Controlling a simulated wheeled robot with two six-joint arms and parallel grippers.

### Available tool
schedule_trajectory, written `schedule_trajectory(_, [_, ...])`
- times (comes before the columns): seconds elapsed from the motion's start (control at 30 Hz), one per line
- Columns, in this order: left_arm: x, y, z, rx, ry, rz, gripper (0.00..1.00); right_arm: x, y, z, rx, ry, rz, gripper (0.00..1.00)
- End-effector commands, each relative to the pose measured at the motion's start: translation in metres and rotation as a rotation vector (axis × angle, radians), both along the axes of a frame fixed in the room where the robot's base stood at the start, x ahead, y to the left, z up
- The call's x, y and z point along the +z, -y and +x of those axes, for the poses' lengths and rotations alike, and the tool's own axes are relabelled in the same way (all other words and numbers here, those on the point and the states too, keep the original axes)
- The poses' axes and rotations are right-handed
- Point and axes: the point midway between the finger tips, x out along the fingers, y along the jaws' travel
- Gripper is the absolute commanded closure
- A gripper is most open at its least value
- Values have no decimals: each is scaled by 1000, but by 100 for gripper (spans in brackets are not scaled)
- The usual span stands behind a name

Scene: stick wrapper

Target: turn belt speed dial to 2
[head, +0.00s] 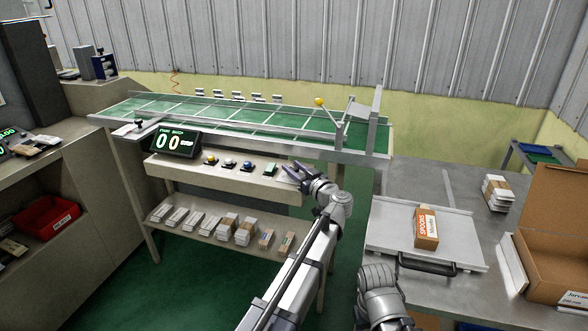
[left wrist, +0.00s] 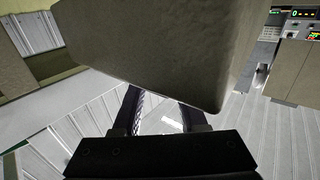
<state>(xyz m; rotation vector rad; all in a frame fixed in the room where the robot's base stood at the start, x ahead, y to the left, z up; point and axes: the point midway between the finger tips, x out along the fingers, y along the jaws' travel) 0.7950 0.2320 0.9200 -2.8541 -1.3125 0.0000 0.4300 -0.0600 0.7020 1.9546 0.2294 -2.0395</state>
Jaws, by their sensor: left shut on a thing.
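The beige control panel (head: 225,177) hangs below the green conveyor belt, with several knobs and buttons in a row on it. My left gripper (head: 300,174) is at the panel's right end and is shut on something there. The belt speed dial cannot be made out; my gripper covers that end of the panel. In the left wrist view my left gripper's fingers (left wrist: 160,112) reach up behind a beige panel edge (left wrist: 150,50), which hides their tips and what they hold. The dial's setting cannot be read.
A black display (head: 174,142) showing 00 stands at the panel's left. The conveyor (head: 240,112) runs above the panel. A shelf (head: 200,228) with several small boxes is below. At right, a table holds a tray (head: 385,228), a small orange-white box (head: 426,228) and an open carton (head: 550,250).

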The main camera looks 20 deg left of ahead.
Motion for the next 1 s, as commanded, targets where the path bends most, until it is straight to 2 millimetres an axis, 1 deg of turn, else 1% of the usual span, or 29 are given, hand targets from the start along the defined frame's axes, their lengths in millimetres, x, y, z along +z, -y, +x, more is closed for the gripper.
schedule_trajectory(0.53, [0,0,0,21,0,0,100,0,0,0,0,0,0,50])
schedule_trajectory(0.57, [0,0,0,21,0,0,55,0,0,0,0,0,0,50])
schedule_trajectory(0.7, [0,0,0,20,0,0,39,0,0,0,0,0,0,50])
schedule_trajectory(0.8, [0,0,0,20,0,0,29,0,0,0,0,0,0,50])
schedule_trajectory(1.0, [0,0,0,20,0,0,29,0,0,0,0,0,0,50])
